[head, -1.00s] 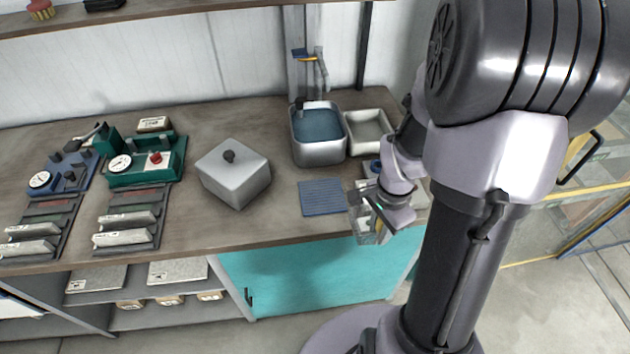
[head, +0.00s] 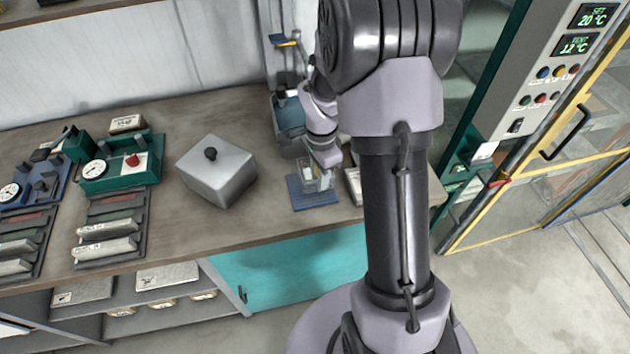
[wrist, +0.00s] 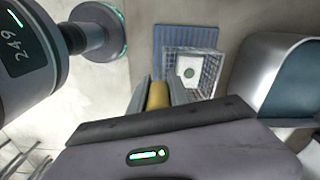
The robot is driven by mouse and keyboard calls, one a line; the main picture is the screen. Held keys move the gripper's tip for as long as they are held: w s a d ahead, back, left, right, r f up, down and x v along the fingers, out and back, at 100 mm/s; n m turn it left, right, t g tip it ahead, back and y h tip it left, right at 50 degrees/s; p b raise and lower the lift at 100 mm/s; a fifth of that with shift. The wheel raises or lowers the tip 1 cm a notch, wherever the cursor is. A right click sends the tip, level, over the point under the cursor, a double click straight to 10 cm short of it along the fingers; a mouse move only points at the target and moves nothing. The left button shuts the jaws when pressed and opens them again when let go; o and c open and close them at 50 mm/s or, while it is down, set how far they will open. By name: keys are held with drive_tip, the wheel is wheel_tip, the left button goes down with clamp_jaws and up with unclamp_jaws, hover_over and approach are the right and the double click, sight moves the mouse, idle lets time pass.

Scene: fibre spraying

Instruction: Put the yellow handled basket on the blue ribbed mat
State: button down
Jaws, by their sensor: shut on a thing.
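The basket (wrist: 188,84) is a clear wire-mesh box with a yellow handle (wrist: 158,96). My gripper (wrist: 160,92) is shut on the yellow handle. The blue ribbed mat (wrist: 170,38) shows behind the basket in the wrist view, its far and left parts uncovered. My arm hides part of the basket's top.
A metal basin of blue liquid (head: 291,131) stands behind the mat. A pale tray (head: 353,187) lies to the right, partly hidden by my arm. A grey lidded box (head: 215,175) stands left, with bare bench between it and the mat.

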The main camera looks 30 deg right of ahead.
sight(315, 182)
drive_tip(key=shift+w+a, duration=0.15)
drive_tip(key=shift+w, duration=0.45)
drive_tip(key=shift+w+a+f, duration=0.1)
drive_tip(key=shift+w+f, duration=0.15)
drive_tip(key=shift+f+b, duration=0.6)
drive_tip(key=shift+f, duration=0.95)
drive_tip(key=shift+f, duration=0.2)
drive_tip(key=c, duration=1.2)
unclamp_jaws()
drive_tip(key=shift+c, duration=0.2)
drive_tip(key=shift+r, duration=0.1)
